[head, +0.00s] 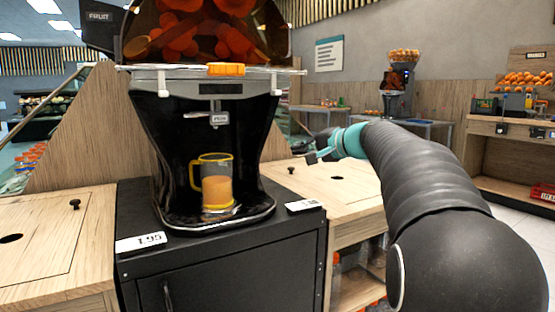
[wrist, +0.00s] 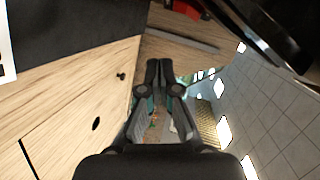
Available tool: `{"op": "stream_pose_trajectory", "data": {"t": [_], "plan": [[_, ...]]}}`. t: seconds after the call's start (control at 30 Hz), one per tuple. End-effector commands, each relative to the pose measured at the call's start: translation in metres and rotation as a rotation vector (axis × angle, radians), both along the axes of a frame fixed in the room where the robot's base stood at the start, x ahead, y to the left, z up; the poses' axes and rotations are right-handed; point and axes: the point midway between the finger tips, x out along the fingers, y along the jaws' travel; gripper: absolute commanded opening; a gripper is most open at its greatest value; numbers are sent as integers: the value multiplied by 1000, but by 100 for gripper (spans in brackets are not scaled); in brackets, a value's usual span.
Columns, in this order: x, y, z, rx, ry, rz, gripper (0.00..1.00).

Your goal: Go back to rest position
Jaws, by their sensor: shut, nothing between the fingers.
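My gripper (head: 311,153) is in the head view, to the right of the orange juicer and above the right wooden counter. In the wrist view my gripper (wrist: 160,65) has its two dark fingers together, with nothing between them. The black juicer (head: 215,88) stands on a black cabinet. A clear jug with a yellow rim and handle (head: 217,179) stands on the juicer's base under the spout, partly filled with orange juice. My gripper is apart from the juicer and the jug.
The black cabinet (head: 230,262) carries white price cards. Wooden counters with round holes lie at the left (head: 45,250) and right (head: 350,190). A second juicer (head: 396,90) stands on a far table. A shelf with oranges (head: 525,80) is at the far right. Floor shows at right.

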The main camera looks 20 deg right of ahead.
Motion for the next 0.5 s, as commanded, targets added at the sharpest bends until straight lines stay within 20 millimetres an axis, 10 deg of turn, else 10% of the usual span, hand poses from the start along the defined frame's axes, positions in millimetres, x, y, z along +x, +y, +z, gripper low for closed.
{"op": "stream_pose_trajectory", "data": {"t": [0.27, 0.5], "plan": [[-24, 32, -7, -75, 53, 34, 0], [-114, 104, -50, -336, 211, 140, 0]]}}
